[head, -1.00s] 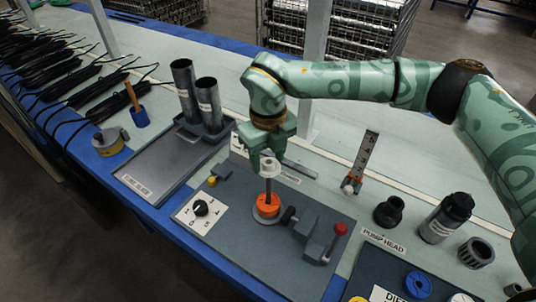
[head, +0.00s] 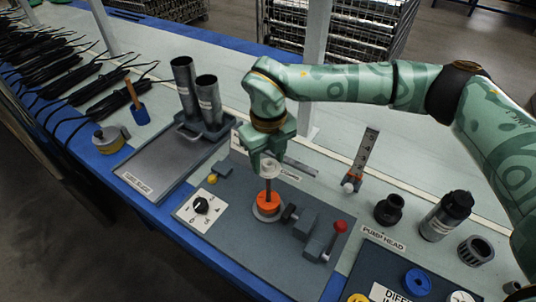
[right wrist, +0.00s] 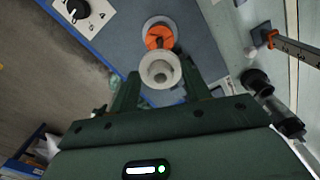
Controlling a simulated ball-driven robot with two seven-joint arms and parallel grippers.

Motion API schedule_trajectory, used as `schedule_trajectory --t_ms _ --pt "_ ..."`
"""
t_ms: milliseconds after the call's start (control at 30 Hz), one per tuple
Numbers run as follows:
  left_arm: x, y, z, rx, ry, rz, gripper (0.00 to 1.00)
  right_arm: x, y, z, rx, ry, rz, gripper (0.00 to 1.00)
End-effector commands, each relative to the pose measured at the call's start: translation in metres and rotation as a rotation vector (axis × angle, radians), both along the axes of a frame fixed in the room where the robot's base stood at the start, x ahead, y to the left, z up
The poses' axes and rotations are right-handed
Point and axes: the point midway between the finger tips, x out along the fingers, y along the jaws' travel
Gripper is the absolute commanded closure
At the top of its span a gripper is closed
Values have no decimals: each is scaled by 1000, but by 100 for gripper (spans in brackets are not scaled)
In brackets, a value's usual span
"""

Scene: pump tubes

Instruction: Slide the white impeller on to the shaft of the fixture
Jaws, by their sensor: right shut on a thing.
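The white impeller (head: 270,170) is held between the fingers of my right gripper (head: 266,162), which is shut on it. It is at the top of the dark upright shaft (head: 268,187) of the fixture, well above the orange part (head: 267,199) on the shaft. The impeller (right wrist: 160,72) also shows in the right wrist view, between the fingers (right wrist: 158,88), with the orange part (right wrist: 158,37) beyond it. I cannot tell whether the shaft tip is inside the impeller's bore. My left gripper is not in view.
The grey fixture plate (head: 240,225) carries a dial (head: 201,205) at left and a red-knobbed lever (head: 340,227) at right. Two metal tubes (head: 207,97) stand behind left.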

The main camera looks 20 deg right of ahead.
Motion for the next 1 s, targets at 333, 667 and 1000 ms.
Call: schedule_trajectory --t_ms 333,667,1000 --pt "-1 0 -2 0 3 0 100 0 0 -9 0 1 0 74" --pt "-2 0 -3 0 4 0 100 0 0 -15 0 0 1 30" --pt "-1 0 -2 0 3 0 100 0 0 -11 0 -1 0 27"
